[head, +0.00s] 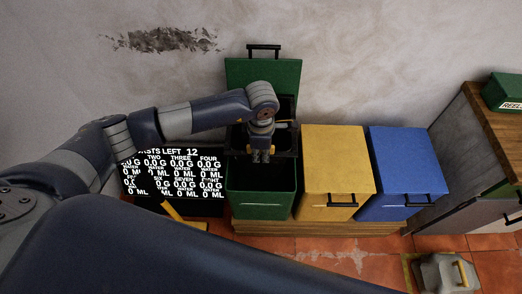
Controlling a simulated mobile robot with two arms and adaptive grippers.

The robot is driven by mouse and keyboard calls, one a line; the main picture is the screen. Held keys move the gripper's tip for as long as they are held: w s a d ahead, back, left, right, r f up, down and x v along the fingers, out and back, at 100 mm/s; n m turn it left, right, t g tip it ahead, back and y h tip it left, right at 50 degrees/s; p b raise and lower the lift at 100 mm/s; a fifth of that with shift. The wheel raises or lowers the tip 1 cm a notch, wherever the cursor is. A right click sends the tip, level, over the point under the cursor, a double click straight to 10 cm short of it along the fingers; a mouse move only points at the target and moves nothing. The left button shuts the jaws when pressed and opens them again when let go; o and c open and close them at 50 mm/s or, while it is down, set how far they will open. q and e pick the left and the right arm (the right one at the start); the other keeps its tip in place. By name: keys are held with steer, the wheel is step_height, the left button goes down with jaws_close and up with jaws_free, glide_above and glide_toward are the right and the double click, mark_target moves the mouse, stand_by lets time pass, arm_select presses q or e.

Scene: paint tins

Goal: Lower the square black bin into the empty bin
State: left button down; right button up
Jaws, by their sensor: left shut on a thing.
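The green bin (262,205) stands open in the middle of the head view, its lid (290,72) raised against the wall. The square black bin (287,141) is at the open mouth of the green bin, toward its back. My left gripper (261,158) points down and is shut on the black bin. The gripper and wrist cover part of the black bin. I cannot tell how far the black bin is below the green rim. My right gripper is not in view.
A closed yellow bin (337,160) and a closed blue bin (402,165) stand to the right on a wooden plinth (330,228). A black display board (172,180) is at left. A wooden counter (490,115) with a green box (504,92) is at far right. A grey object (443,272) is on the tiled floor.

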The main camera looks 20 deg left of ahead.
mark_target(261, 171)
arm_select(q)
steer(key=shift+f+b, duration=5.3)
steer(key=shift+f, duration=0.75)
